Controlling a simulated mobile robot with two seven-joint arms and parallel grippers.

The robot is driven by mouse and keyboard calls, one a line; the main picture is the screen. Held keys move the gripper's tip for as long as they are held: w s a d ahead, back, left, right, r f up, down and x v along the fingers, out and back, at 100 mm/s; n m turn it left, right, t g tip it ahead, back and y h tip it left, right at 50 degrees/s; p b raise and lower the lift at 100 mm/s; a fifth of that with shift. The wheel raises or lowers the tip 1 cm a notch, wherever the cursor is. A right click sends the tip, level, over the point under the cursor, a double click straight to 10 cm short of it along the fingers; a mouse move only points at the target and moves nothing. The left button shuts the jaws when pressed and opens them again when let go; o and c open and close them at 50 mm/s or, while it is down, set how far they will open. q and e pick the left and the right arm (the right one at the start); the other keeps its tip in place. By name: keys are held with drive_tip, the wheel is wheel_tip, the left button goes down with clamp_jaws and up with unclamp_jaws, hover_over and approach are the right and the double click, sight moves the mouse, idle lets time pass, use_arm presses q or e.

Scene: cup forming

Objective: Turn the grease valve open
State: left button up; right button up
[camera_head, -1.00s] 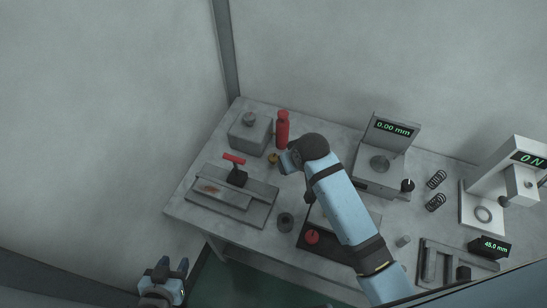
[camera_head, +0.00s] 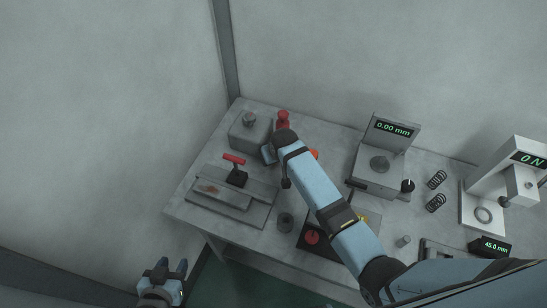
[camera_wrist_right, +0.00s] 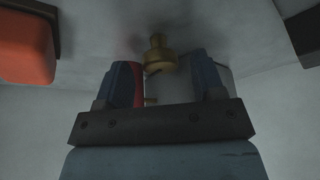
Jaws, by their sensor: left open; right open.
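A brass fitting (camera_wrist_right: 158,56), which looks like the grease valve, shows in the right wrist view between and just beyond the fingertips of my right gripper (camera_wrist_right: 165,80). The fingers are apart, one on each side of it; I cannot tell whether they touch it. In the head view my right gripper (camera_head: 268,155) is low over the back left of the bench, beside the grey box, and the arm hides the brass fitting. A red bottle (camera_head: 283,118) stands just behind the arm. My left gripper (camera_head: 166,273) is open and empty, off the bench's front left.
A grey box with a knob (camera_head: 249,134) stands beside the right gripper. A red-handled clamp (camera_head: 234,159) sits on a plate to its left. An orange piece (camera_head: 314,154) shows beside the arm. Gauges (camera_head: 380,165) and springs (camera_head: 436,180) stand to the right.

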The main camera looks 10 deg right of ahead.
drive_tip(key=shift+x, duration=1)
drive_tip(key=c, duration=0.9)
drive_tip(key=shift+c, duration=0.2)
